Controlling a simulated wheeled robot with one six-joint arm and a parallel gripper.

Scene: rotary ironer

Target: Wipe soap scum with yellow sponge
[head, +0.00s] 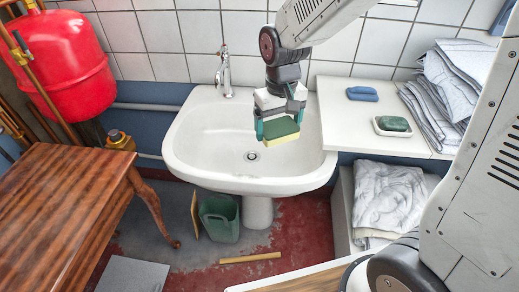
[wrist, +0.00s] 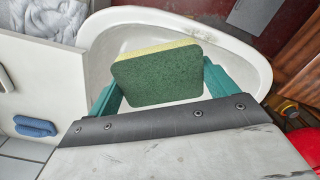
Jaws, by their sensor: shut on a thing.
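A yellow sponge with a green scouring side (head: 279,131) is held in my gripper (head: 279,127), over the right part of the white sink basin (head: 205,130). The green side faces up and the yellow side faces down. In the wrist view the sponge (wrist: 157,75) sits between the two teal fingers, with the basin (wrist: 250,68) behind it. My gripper is shut on the sponge. The sponge appears to be above the basin floor; I cannot tell if it touches anything. Faint greyish marks show in the basin, but soap scum is not clear.
The faucet (head: 224,72) rises at the sink's back. A blue sponge-like item (head: 362,94) and a green item in a white dish (head: 393,124) lie on the counter (head: 342,128) at right, beside folded cloths (head: 445,85). A wooden table (head: 60,205) stands left; a green bin (head: 220,218) is below.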

